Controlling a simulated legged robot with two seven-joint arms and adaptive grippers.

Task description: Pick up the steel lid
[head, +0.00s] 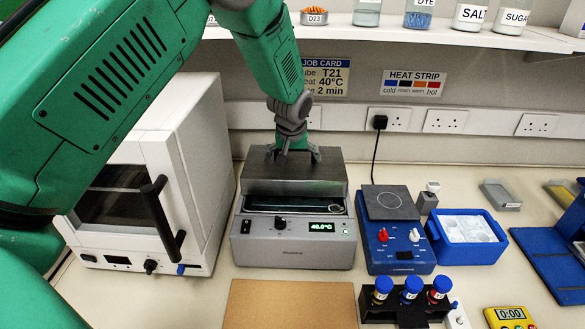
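The steel lid (292,174) is a dark grey metal cover on the back of the grey heating bath (293,240), whose display reads 40.0°C. A dark slot shows between the lid's front edge and the bath's front panel. My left gripper (293,155) points down at the top of the lid, its fingers at or just above its upper face. The fingers hide any handle there, and I cannot tell whether they are closed on it. My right gripper is not clearly in view.
A white oven (150,180) stands close on the left. A blue hotplate (398,240) and a blue ice tray (466,238) stand on the right. A shelf runs above.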

